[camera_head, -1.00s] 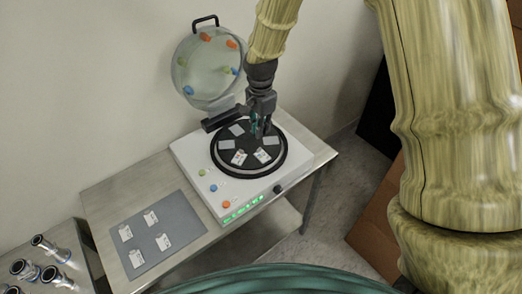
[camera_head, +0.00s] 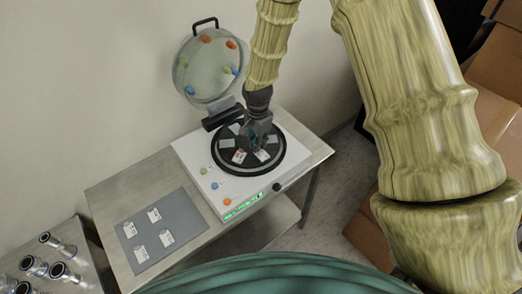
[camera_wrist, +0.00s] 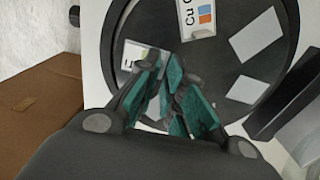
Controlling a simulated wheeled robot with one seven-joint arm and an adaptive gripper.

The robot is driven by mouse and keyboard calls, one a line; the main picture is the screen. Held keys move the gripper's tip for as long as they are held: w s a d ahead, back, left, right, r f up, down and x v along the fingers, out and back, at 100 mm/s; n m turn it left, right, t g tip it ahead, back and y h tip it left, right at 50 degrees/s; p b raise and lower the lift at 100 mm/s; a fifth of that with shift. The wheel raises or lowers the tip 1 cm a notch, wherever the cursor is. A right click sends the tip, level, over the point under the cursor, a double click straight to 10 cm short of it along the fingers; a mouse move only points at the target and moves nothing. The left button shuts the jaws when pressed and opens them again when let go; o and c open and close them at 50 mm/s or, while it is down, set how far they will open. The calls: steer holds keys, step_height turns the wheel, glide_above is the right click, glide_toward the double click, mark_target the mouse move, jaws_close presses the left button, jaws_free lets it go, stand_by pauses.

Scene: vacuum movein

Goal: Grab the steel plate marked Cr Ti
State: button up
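My gripper (camera_head: 258,143) points down over the black round plate holder inside the machine in the head view. In the wrist view its teal fingertips (camera_wrist: 167,78) lie close together; whether a thin plate is between them cannot be told. Another labelled plate (camera_wrist: 194,16) reads "Cu" with blue and orange squares. A white patch shows below the fingers, mostly hidden. No full "Cr Ti" marking is readable.
The black holder (camera_head: 282,160) also bears blank grey plates (camera_wrist: 257,36). The machine's round lid (camera_head: 207,72) stands open behind. A grey mat (camera_head: 184,221) with several labelled plates lies on the table at left. Metal fittings (camera_head: 62,271) stand at lower left. Cardboard boxes (camera_head: 487,95) are at right.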

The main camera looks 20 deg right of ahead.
steer(key=shift+f, duration=0.85)
jaws_close()
steer(key=shift+r, duration=0.1)
